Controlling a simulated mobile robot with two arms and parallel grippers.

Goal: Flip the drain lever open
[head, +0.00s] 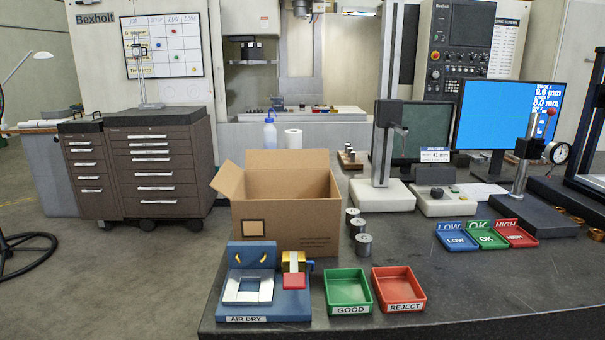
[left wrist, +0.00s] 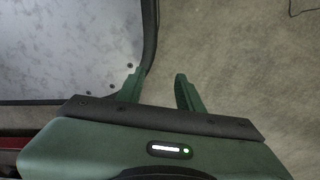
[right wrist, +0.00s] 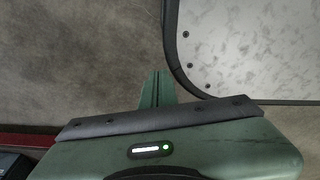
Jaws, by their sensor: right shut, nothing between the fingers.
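A blue fixture labelled AIR DRY (head: 262,305) stands at the front left of the dark bench. At its right side is a brass valve-like block (head: 301,260) with a pale strip and a red tab (head: 294,281) in front, which looks like the drain lever. The red tab points toward the front; I cannot tell its exact setting. My left gripper (left wrist: 158,88) is open and empty, over the floor. My right gripper (right wrist: 156,86) is shut and empty, also over the floor. Neither gripper shows in the head view, so both are away from the fixture.
A green GOOD tray (head: 348,291) and a red REJECT tray (head: 398,290) stand right of the fixture. An open cardboard box (head: 290,215) is close behind it. Metal cylinders (head: 363,245) stand behind the trays. The bench's front right is clear.

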